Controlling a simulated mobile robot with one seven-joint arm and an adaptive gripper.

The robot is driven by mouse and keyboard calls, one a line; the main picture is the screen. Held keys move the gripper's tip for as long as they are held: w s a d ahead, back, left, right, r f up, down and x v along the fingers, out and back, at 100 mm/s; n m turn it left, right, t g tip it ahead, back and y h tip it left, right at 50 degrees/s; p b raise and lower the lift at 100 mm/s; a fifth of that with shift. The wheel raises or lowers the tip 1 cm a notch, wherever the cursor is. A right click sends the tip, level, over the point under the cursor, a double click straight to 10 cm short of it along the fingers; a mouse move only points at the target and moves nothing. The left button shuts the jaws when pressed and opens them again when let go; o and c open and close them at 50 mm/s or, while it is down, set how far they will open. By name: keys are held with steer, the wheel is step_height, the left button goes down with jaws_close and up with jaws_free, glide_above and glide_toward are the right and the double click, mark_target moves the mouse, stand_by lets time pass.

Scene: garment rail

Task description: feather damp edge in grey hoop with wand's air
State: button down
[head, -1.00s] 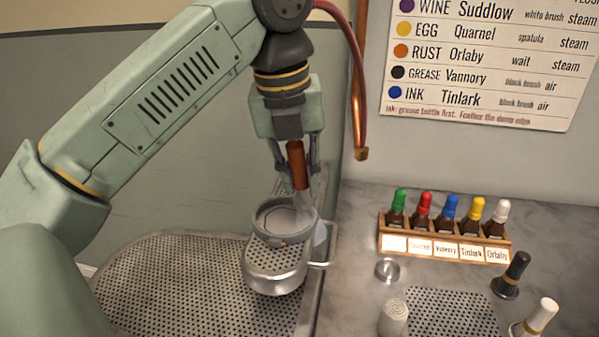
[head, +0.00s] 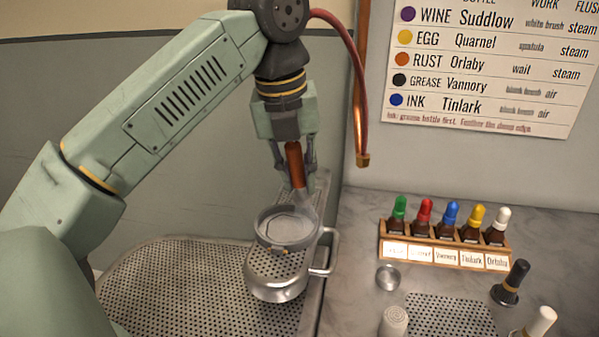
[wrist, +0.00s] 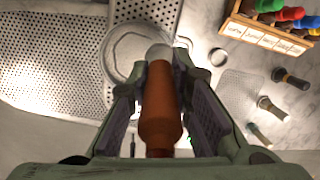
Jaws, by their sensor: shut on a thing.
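My gripper (head: 293,165) is shut on the orange-brown handle of the wand (head: 294,160), which points down. A pale, see-through cone of air shows below the wand's tip, over the far right part of the grey hoop (head: 268,243). The hoop lies on the perforated metal arm board (head: 277,286) and holds pale cloth (head: 289,229). In the wrist view, the wand (wrist: 160,105) sits between both fingers, and the hoop (wrist: 107,60) shows beyond it, partly covered by the wand and finger.
A wooden rack (head: 445,250) of several dropper bottles stands right on the marble counter. A wall chart (head: 480,60) hangs behind.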

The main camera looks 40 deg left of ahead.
steer(key=shift+w+a+p, duration=0.1)
steer(key=shift+a+p, duration=0.25)
steer(key=shift+a, duration=0.75)
steer(key=shift+a, duration=0.1)
steer(key=shift+s+a, duration=0.7)
steer(key=shift+a, duration=0.2)
steer(key=shift+s, duration=0.1)
steer(key=shift+s+a, duration=0.25)
steer(key=shift+s, duration=0.3)
steer(key=shift+s+a, duration=0.2)
steer(key=shift+s, duration=0.35)
steer(key=shift+s, duration=0.1)
